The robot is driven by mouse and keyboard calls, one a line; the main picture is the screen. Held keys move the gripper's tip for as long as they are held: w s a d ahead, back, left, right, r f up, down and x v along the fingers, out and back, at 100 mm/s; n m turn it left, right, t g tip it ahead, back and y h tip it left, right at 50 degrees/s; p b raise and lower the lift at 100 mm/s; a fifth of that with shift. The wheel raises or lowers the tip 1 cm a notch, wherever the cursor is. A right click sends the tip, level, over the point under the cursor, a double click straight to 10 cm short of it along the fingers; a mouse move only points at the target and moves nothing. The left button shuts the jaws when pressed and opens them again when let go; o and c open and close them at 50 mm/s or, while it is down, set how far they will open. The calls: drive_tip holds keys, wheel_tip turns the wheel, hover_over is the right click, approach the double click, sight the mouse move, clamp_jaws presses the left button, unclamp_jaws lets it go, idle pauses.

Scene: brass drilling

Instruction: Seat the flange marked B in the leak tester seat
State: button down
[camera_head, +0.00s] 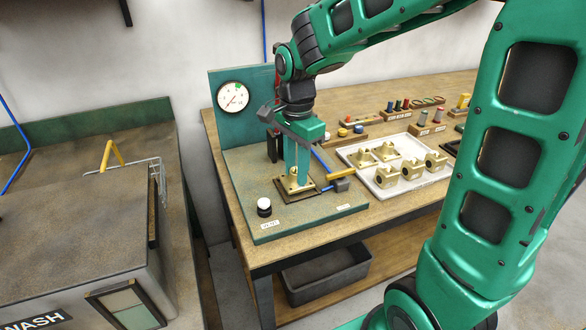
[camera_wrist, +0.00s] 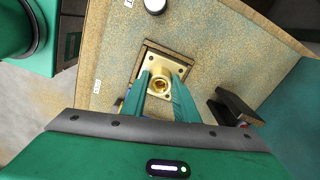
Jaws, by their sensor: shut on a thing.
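My gripper (camera_head: 303,175) points straight down over the leak tester, and its fingers are shut on a brass flange (camera_head: 290,186). The wrist view shows the flange (camera_wrist: 161,83) as a square plate with corner holes and a round centre bore, between the fingertips (camera_wrist: 165,95). The flange is at the dark square seat (camera_head: 312,190), whose rim also shows in the wrist view (camera_wrist: 147,47). The plate looks roughly lined up with the seat; I cannot tell whether it rests fully down. No letter is readable on the flange.
A gauge (camera_head: 232,97) stands on the tester's back panel. A black and white knob (camera_head: 264,207) is at its front left. A yellow-handled lever (camera_head: 341,175) lies right of the seat. A white tray (camera_head: 384,193) with several brass parts is further right.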

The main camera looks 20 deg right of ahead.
drive_tip(key=shift+f, duration=0.75)
idle(1.8)
drive_tip(key=c, duration=0.9)
unclamp_jaws()
drive_tip(key=shift+r, duration=0.1)
drive_tip(key=shift+r, duration=3.4)
drive_tip(key=s+d+f+n, duration=0.2)
drive_tip(key=s+d+n, duration=0.2)
drive_tip(key=s+d, duration=0.4)
drive_tip(key=s+d+f+n, duration=0.2)
drive_tip(key=s+d+n, duration=0.2)
drive_tip(key=s+d, duration=0.5)
drive_tip(key=s, duration=0.6)
drive_tip(key=shift+s+f+n, duration=0.15)
drive_tip(key=shift+f+n, duration=0.15)
drive_tip(key=shift+f, duration=0.1)
